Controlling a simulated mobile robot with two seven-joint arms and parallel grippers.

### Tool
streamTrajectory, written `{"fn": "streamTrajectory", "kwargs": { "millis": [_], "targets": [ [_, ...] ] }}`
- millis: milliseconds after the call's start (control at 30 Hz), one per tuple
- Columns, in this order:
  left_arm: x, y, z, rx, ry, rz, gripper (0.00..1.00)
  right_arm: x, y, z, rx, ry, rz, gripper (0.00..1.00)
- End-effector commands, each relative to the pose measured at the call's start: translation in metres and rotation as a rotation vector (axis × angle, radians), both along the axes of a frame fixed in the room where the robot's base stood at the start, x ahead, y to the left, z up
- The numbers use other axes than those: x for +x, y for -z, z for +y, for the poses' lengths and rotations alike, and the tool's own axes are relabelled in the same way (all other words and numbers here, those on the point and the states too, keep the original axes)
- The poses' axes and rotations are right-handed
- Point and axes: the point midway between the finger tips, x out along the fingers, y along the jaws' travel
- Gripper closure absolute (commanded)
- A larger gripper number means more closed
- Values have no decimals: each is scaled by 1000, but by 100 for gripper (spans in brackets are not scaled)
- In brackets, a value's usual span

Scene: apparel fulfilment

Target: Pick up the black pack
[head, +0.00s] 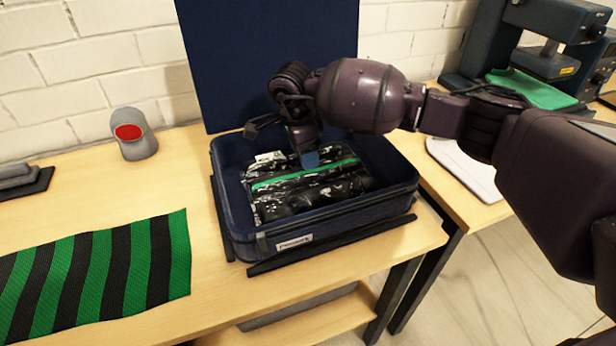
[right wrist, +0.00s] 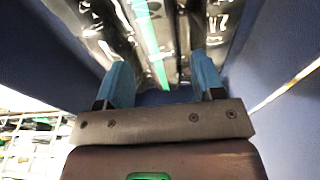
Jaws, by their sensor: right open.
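The black pack (head: 315,192) lies inside the open blue case (head: 335,220). It has a green stripe, a glossy wrapped surface with white marks and a white label. My right gripper (head: 300,150) reaches down into the case over the pack's back part. In the right wrist view the two blue fingers of my right gripper (right wrist: 165,85) are spread apart, with the pack (right wrist: 185,35) just beyond them and its green stripe between them. I cannot tell whether the fingers touch it. My left gripper is not in view.
The case's raised blue lid (head: 265,50) stands against the white brick wall. A grey device with a red face (head: 132,133) and a green-and-black striped cloth (head: 100,270) lie to the left. A press machine (head: 540,50) stands on another table at the right.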

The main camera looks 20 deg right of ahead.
Motion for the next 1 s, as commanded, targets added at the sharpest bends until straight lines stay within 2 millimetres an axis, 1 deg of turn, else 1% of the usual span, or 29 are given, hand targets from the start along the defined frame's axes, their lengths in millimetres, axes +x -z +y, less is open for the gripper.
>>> {"fn": "streamTrajectory", "kwargs": {
  "millis": [167,300,367,467,633,667,900,933,1000],
  "targets": [
    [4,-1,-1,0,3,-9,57,-3,19,-3,1,1,4,38],
    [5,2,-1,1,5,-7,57,-4,39,-6,1,1,4,38],
    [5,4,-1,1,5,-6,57,-4,46,-7,1,1,4,38],
    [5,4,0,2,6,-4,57,-3,49,-8,1,-1,1,38],
    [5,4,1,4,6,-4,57,-3,48,-8,1,0,-2,38],
    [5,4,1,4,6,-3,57,-3,48,-8,1,0,-2,40],
    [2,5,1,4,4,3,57,-3,48,-8,1,0,-1,77],
    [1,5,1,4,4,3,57,-3,48,-8,1,0,-2,79],
    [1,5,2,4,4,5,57,-3,48,-8,1,0,-2,79]
  ]
}}
